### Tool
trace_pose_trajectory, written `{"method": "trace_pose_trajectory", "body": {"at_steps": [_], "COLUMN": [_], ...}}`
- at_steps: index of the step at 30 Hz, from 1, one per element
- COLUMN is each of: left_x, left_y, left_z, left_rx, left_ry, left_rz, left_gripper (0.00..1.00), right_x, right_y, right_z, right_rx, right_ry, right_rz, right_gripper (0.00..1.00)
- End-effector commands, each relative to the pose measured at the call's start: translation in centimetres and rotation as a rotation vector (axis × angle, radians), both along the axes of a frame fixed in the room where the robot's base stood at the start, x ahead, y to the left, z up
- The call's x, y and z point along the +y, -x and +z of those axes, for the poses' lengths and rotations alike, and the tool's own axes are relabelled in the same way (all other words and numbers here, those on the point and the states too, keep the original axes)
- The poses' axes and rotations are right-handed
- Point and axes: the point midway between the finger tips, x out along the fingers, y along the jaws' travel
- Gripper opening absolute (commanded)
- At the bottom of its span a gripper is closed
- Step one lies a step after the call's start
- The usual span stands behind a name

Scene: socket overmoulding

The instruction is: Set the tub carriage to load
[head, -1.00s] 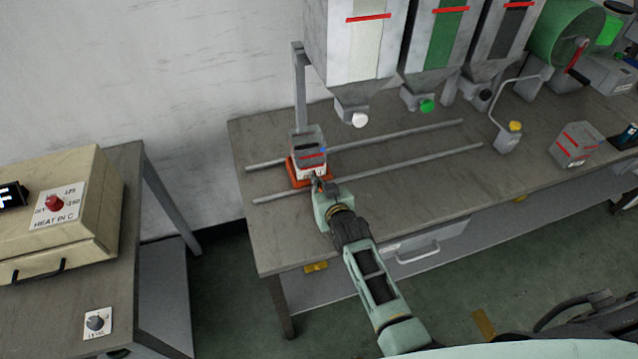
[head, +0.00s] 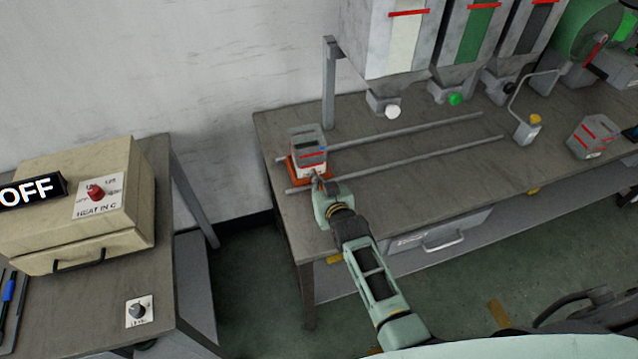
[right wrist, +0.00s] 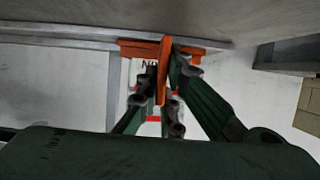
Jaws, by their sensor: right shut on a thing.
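My right gripper (head: 318,182) is at the carriage's front. In the right wrist view my right gripper (right wrist: 166,74) is shut on the carriage's orange upright handle (right wrist: 164,62), one finger on each side. Lettering behind the handle is partly hidden. My left gripper is not in view.
The rails (head: 420,153) run clear to the right, below hoppers with a white knob (head: 392,112), a green knob (head: 455,99) and a black knob. A grey post (head: 329,85) stands behind the carriage. A beige heater box (head: 75,205) is on the left bench.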

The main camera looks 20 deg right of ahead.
Motion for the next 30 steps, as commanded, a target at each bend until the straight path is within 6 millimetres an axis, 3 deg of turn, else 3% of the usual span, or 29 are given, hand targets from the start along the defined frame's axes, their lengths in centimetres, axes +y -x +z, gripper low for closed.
{"method": "trace_pose_trajectory", "body": {"at_steps": [2,3,9,20,26,30], "left_x": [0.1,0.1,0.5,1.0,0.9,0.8], "left_y": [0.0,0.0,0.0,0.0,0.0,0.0], "left_z": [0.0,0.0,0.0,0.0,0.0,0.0], "left_rx": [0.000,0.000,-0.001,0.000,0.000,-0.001], "left_ry": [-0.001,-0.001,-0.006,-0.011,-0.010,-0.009], "left_rz": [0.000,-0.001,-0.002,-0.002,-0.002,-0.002], "left_gripper": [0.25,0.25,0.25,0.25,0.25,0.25], "right_x": [0.4,0.5,0.4,0.2,0.1,0.1], "right_y": [0.0,0.0,0.0,0.3,2.4,4.8], "right_z": [0.0,0.0,0.0,0.0,0.8,1.8], "right_rx": [-0.001,-0.001,0.000,0.000,0.001,0.001], "right_ry": [-0.004,-0.005,-0.005,-0.003,-0.002,-0.002], "right_rz": [0.005,0.004,0.003,0.002,0.002,0.002], "right_gripper": [0.00,0.09,0.25,0.25,0.25,0.25]}}
